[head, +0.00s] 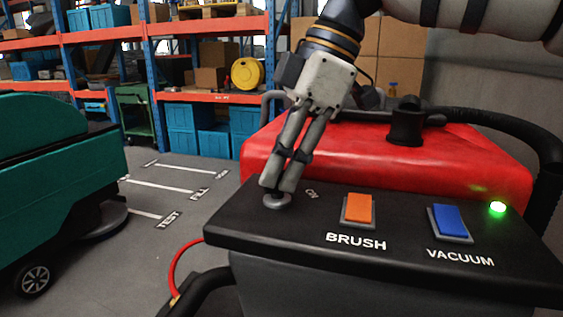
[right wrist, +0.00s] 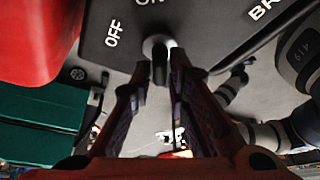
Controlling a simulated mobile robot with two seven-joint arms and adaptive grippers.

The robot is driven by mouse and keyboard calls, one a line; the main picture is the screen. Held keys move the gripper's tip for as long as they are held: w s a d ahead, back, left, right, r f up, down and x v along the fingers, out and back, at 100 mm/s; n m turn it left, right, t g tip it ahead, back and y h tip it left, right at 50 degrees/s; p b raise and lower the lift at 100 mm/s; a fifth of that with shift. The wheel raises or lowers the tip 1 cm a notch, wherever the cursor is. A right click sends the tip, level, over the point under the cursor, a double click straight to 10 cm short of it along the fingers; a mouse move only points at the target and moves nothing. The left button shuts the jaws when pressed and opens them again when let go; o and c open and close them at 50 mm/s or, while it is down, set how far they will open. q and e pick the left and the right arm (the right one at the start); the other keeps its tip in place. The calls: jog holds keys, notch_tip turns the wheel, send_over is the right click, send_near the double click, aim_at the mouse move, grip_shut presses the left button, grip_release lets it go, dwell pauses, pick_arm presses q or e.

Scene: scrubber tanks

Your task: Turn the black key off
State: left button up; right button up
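The black key (right wrist: 159,67) sits in a round grey switch base (head: 277,201) at the left end of the dark control panel (head: 400,238). My right gripper (head: 279,184) points down onto it. In the right wrist view the two fingertips (right wrist: 159,80) stand close on either side of the key and appear shut on it; the exact contact is hard to see. The key's upper end lies toward the ON lettering (right wrist: 150,2), with the OFF lettering (right wrist: 113,33) to its left. In the head view the fingers hide the key. My left gripper is not in view.
An orange BRUSH switch (head: 358,208), a blue VACUUM switch (head: 449,220) and a lit green lamp (head: 497,209) are on the same panel. The red tank body (head: 440,165) rises behind it. A teal machine (head: 50,185) stands at the left, with open floor between.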

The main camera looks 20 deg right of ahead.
grip_shut()
jog(key=shift+n+g, duration=0.4)
jog(key=shift+n, duration=0.6)
jog(key=n+g, duration=0.1)
jog(key=n, duration=0.1)
jog(key=shift+w+n, duration=0.15)
jog(key=shift+n, duration=0.15)
jog(key=n, duration=0.2)
jog(key=n+g+h+b, duration=0.1)
jog(key=n, duration=0.1)
jog(key=shift+w+g, duration=0.1)
jog(key=shift+g, duration=0.2)
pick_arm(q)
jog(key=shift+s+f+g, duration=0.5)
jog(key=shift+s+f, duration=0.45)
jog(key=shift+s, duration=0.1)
pick_arm(e)
jog(key=shift+a+n+g+h, duration=0.1)
jog(key=shift+n+g+h, duration=0.3)
jog(key=shift+n, duration=1.2)
jog(key=o, duration=0.6)
grip_release()
jog(key=shift+o, duration=0.2)
